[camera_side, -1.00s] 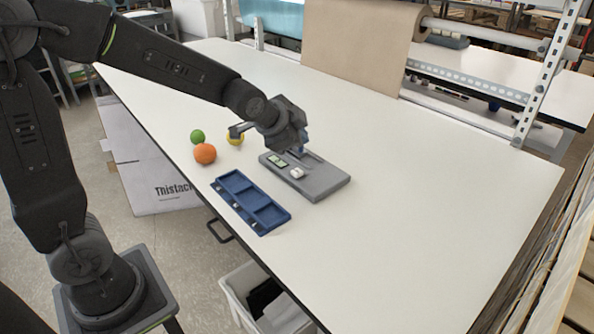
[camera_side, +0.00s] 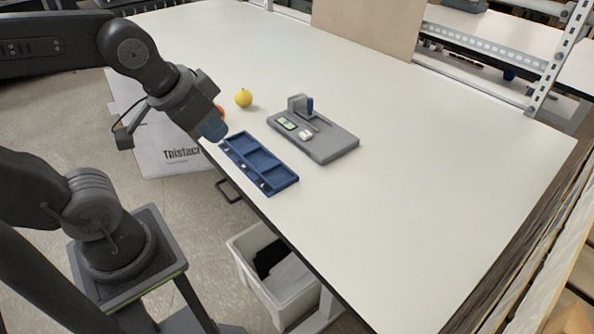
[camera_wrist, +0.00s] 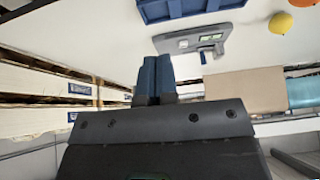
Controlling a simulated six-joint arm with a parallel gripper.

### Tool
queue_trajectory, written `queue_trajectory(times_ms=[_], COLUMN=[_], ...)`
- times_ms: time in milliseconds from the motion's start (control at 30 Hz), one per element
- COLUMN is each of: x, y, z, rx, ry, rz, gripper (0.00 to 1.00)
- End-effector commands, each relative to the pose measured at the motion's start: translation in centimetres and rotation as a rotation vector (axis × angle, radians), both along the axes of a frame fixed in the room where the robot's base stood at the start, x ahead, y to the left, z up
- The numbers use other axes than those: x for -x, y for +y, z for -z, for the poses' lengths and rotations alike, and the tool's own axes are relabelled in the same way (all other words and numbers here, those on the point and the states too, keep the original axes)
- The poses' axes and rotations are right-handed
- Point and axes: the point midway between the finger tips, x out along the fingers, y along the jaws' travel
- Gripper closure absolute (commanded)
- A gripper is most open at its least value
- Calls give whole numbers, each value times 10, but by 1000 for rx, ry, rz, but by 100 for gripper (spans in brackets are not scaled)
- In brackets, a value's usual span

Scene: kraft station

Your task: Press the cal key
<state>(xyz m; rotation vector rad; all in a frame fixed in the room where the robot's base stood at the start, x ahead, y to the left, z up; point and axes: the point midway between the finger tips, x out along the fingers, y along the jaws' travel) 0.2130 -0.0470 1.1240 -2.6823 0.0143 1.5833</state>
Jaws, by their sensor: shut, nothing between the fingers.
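A grey device (camera_side: 330,147) lies on the white table in the side view. It has a small green display (camera_side: 288,123), a white block or key (camera_side: 305,135) beside it, and a raised grey post with a blue part (camera_side: 310,105) at its back. No label on a key is readable, so I cannot tell which is cal. The device also shows at the top of the wrist view (camera_wrist: 217,50). My gripper (camera_side: 213,128) is shut and empty, its blue fingers by the table's left edge, left of the device and apart from it. The fingers show in the wrist view (camera_wrist: 153,62).
A blue compartment tray (camera_side: 284,182) lies between my gripper and the device, near the table edge. A yellow ball (camera_side: 243,98) sits behind it; an orange one (camera_side: 220,112) is mostly hidden by my gripper. The table right of the device is clear.

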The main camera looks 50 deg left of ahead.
Motion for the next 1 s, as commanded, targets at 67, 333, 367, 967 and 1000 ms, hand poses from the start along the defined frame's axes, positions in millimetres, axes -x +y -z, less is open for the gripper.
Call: queue_trajectory(times_ms=[67, 333, 367, 967, 1000], x=[8, 10, 10, 10, 10], y=[-1, -2, -2, -1, -1], z=[1, 1, 1, 1, 1], rx=[15, 20, 20, 19, 19], ry=[9, 14, 14, 13, 13], rz=[-16, -23, -23, -22, -22], gripper=[100, 100, 100, 100, 100])
